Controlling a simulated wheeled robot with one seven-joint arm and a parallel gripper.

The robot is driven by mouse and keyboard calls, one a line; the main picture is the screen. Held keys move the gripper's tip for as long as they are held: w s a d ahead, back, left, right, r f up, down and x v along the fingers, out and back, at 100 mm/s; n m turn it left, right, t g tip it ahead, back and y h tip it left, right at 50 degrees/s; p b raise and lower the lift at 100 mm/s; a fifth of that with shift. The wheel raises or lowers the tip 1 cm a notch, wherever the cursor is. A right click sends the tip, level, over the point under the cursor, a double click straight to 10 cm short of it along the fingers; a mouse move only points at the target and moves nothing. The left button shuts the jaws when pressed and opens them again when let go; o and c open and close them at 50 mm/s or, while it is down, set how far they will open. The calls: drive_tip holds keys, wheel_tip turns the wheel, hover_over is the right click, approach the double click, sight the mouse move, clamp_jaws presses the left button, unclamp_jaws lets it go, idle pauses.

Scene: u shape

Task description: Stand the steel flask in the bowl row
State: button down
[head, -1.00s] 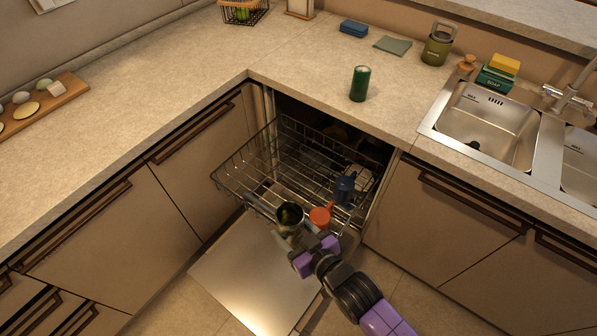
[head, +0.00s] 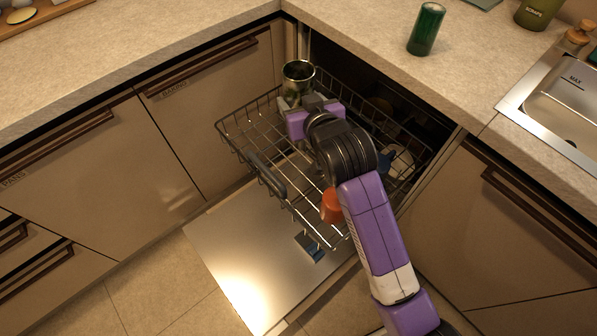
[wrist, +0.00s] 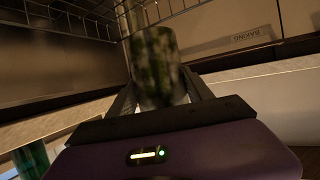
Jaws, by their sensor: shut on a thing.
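The steel flask (head: 298,72) is a shiny open-topped metal cylinder. My gripper (head: 298,100) is shut around its lower part and holds it upright, over the back-left side of the pulled-out dishwasher rack (head: 238,132). In the wrist view the flask (wrist: 155,62) stands between the two fingers, with mottled reflections on its side. I cannot tell whether its base touches the rack wires, as my gripper hides it. Which part of the rack is the bowl row does not show clearly.
An orange-red cup (head: 331,208) sits in the rack's front right, partly behind my arm. A pale dish (head: 398,165) is at the rack's right. The open dishwasher door (head: 235,255) lies below. A green can (head: 427,30) stands on the counter edge behind.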

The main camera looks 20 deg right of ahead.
drive_tip(key=shift+w+f, duration=0.15)
drive_tip(key=shift+f, duration=0.2)
wheel_tip(320, 180, down, 19)
drive_tip(key=b, duration=0.4)
drive_tip(key=shift+f, duration=0.1)
drive_tip(key=shift+c, duration=2.1)
unclamp_jaws()
drive_tip(key=p+v, duration=0.1)
drive_tip(key=v, duration=1.1)
drive_tip(key=shift+p, duration=0.3)
